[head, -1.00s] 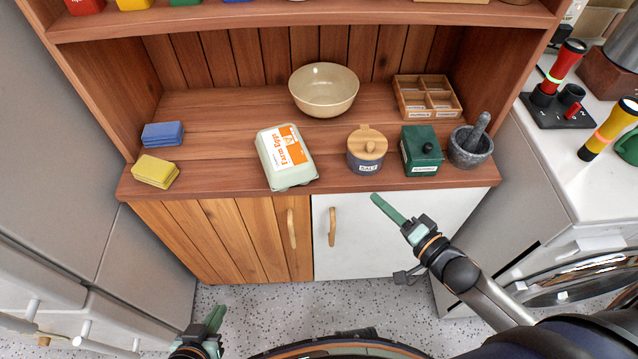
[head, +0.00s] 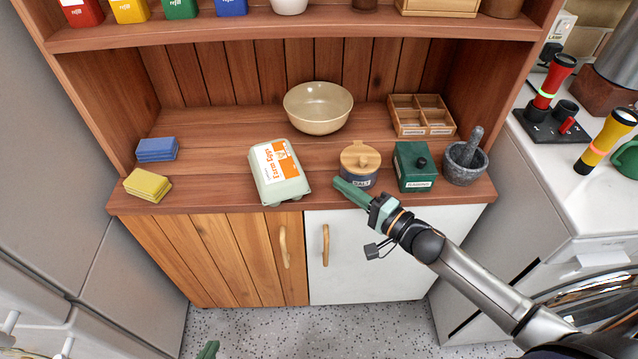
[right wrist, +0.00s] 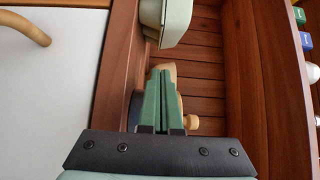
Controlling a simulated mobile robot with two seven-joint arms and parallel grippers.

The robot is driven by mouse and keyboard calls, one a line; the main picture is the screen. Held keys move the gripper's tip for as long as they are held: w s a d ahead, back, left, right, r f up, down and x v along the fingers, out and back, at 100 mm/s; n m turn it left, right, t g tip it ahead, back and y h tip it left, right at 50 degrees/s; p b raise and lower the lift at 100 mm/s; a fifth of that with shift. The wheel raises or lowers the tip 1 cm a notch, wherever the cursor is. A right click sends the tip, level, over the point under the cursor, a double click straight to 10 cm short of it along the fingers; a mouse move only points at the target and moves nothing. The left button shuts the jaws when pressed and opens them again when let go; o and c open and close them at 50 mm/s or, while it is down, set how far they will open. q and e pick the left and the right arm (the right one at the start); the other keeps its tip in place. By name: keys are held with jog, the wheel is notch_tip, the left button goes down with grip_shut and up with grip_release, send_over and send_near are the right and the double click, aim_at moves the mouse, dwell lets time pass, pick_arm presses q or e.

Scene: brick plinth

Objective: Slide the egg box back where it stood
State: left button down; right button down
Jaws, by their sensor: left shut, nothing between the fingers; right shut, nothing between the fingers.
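The egg box (head: 279,172), pale green with an orange and white label, sits on the wooden counter near its front edge, left of the salt jar. Part of it shows at the top of the right wrist view (right wrist: 170,22). My right gripper (head: 340,185) is shut and empty at the counter's front edge, just right of the egg box and in front of the salt jar; a small gap to the box shows. In the right wrist view its green fingers (right wrist: 163,72) lie together. My left gripper (head: 208,350) shows only as a green fingertip at the bottom edge.
A salt jar (head: 360,164) with a wooden lid, a green box (head: 414,167) and a mortar (head: 463,165) stand to the right. A beige bowl (head: 318,108) and a wooden divided tray (head: 421,115) stand behind. Blue (head: 157,149) and yellow (head: 147,185) stacks lie left, with bare counter before the egg box.

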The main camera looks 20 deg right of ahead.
aim_at(319, 193)
jog(key=w+a, duration=0.1)
jog(key=a, duration=0.1)
jog(key=w+a, duration=0.1)
jog(key=a, duration=0.1)
jog(key=shift+w, duration=0.3)
pick_arm(q)
jog(key=shift+w+d+f, duration=0.1)
jog(key=shift+d+f, duration=0.05)
jog(key=shift+d, duration=0.05)
pick_arm(e)
jog(key=shift+w+a, duration=0.15)
jog(key=shift+a, duration=0.3)
